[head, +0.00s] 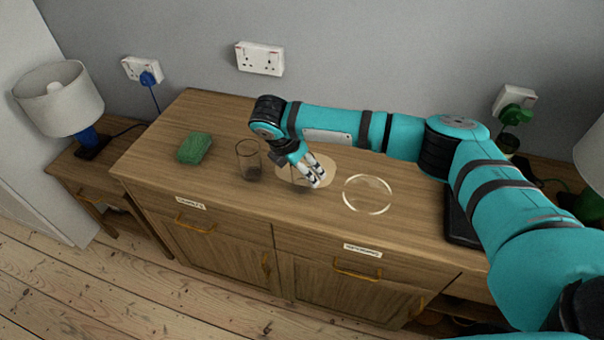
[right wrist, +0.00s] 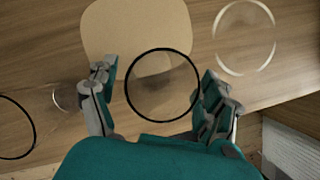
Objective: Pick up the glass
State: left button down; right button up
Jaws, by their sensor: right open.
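A clear glass with a dark rim (right wrist: 162,90) shows between the spread fingers of my right gripper (right wrist: 158,76) in the right wrist view. The fingers are apart, one on each side of its rim; I cannot tell whether either touches it. In the head view my right gripper (head: 312,178) is low over the cabinet top, largely hiding this glass. A second clear glass (head: 249,160) stands upright to the left of the gripper; its rim also shows at the left edge of the right wrist view (right wrist: 14,126). My left gripper is out of view.
A tan board (head: 322,164) lies beside the gripper, and a clear round plate (head: 368,193) lies to its right. A green sponge (head: 194,148) is at the left of the cabinet top (head: 215,120). A lamp (head: 60,100) stands further left.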

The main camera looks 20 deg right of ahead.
jog(key=shift+d+f, duration=0.1)
jog(key=shift+f, duration=0.1)
jog(key=c, duration=1.5)
jog(key=shift+r, duration=0.1)
